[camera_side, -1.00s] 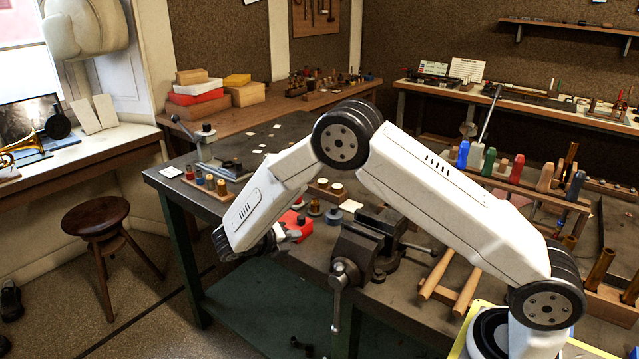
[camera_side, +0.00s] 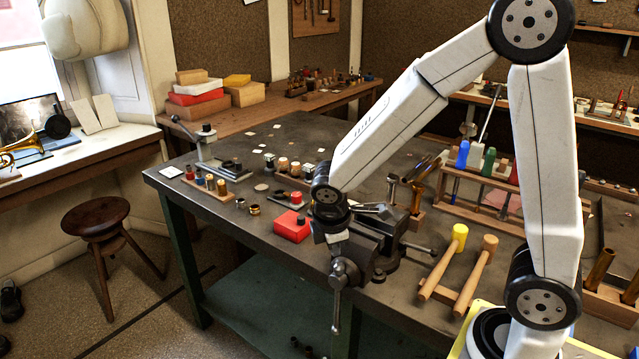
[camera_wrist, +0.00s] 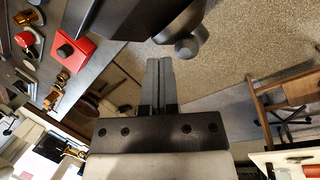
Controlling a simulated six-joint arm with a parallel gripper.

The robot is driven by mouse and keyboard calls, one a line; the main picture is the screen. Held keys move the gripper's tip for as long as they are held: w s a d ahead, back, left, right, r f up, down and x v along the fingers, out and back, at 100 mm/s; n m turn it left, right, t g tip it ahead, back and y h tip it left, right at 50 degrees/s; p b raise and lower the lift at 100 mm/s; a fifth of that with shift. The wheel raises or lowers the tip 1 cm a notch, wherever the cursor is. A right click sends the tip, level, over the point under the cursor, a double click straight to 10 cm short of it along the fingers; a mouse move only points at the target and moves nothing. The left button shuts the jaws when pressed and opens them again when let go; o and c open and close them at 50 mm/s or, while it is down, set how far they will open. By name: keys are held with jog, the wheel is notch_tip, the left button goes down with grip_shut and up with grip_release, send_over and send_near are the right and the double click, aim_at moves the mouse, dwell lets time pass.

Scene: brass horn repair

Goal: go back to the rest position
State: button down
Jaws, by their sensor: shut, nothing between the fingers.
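My gripper (camera_wrist: 158,72) shows in the wrist view with its two grey fingers together and nothing between them. In the side view my wrist is above the front edge of the bench (camera_side: 240,215), right by the dark vise (camera_side: 362,252). The fingertips are hard to make out there. My arm is bent with its elbow high at the upper right. In the wrist view a dark part that looks like the vise (camera_wrist: 130,15) is just beyond the fingertips, with floor below.
A red block (camera_side: 291,228) with a dark knob sits left of my wrist; it also shows in the wrist view (camera_wrist: 72,50). Two mallets (camera_side: 440,267) lie on a wooden rest right of the vise. A rack of coloured handles (camera_side: 475,213) stands behind. The bench's far left has clear patches.

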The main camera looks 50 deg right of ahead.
jog(key=s+a+m+t+y, duration=0.1)
jog(key=s+a+m+y, duration=0.1)
jog(key=s+m, duration=0.4)
jog(key=m+y, duration=0.1)
jog(key=m, duration=0.3)
jog(key=shift+s+a+f, duration=0.25)
jog(key=shift+a+f, duration=0.05)
jog(key=shift+a, duration=0.1)
dwell(0.3)
